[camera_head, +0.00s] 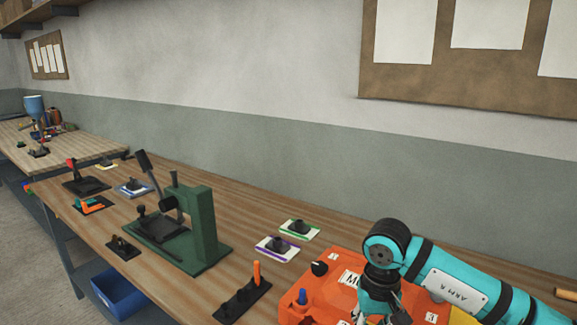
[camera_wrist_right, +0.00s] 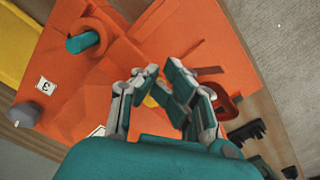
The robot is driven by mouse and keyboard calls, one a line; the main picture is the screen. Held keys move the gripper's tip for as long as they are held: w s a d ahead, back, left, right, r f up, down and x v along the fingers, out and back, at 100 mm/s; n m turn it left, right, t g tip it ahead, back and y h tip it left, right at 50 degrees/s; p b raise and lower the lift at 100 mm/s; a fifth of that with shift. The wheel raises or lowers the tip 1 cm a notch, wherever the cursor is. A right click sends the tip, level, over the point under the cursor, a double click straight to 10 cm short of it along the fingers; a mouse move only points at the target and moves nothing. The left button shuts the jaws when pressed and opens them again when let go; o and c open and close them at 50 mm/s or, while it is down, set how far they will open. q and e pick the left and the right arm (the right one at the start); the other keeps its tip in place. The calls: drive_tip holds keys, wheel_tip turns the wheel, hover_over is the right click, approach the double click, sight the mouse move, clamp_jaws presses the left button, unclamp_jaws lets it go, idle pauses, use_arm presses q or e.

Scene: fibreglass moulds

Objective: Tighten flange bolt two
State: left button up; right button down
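The orange mould (camera_head: 326,290) sits at the front of the bench, cut off by the picture's lower edge. It carries a blue upright peg (camera_head: 302,297), a black knob (camera_head: 319,268) and numbered white labels. My right gripper (camera_head: 388,308) points down over the mould, partly cut off. In the right wrist view, my right gripper (camera_wrist_right: 161,76) has its fingertips a little apart over the orange surface, with nothing clearly held. A teal cylinder (camera_wrist_right: 85,42) in an orange ring and a label reading 3 (camera_wrist_right: 47,84) lie left of the fingers. I cannot tell which bolt is number two. My left gripper is out of view.
A green press (camera_head: 196,228) stands on the wooden bench left of the mould. A black holder (camera_head: 240,300) with an orange-handled tool (camera_head: 257,273) stands between them. Small cards with black parts, one purple-edged (camera_head: 278,248), lie behind. A blue bin (camera_head: 118,294) is below the bench.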

drive_tip(key=shift+w+r, duration=0.25)
drive_tip(key=shift+s+f+b, duration=0.15)
drive_tip(key=shift+s+b, duration=0.1)
drive_tip(key=shift+b, duration=0.05)
drive_tip(key=r+p, duration=0.1)
drive_tip(key=r, duration=0.2)
drive_tip(key=r+p, duration=0.1)
drive_tip(key=r, duration=0.1)
drive_tip(key=shift+s+r+p, duration=0.2)
drive_tip(key=shift+r+p, duration=0.2)
drive_tip(key=shift+f, duration=0.1)
